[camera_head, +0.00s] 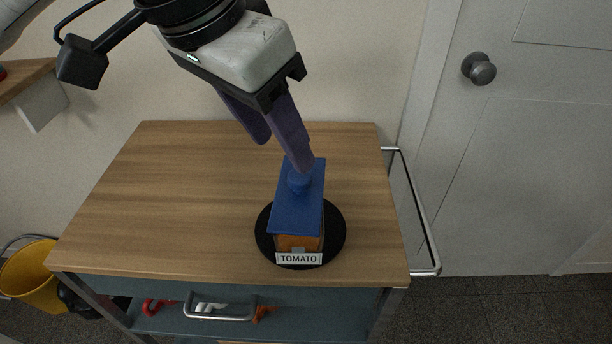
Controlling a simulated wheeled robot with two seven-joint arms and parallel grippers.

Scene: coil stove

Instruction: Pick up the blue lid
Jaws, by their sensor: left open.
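The blue lid (296,211) is rectangular with a round knob (299,182) on top. It sits on an orange container (298,242) that stands on a round black base (334,236). A white label (299,258) reading TOMATO is at the front of the container. My left gripper (283,155) reaches down from above with its purple fingers apart. One fingertip overlaps the far end of the lid near the knob in the picture. Whether it touches the lid cannot be told. Nothing is between the fingers. My right gripper is out of view.
The container stands on a wooden-topped cart (170,205) whose top is otherwise clear. A metal rail (425,215) runs along the cart's right side. A yellow bucket (30,278) is at the lower left. A grey door (540,150) is at the right.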

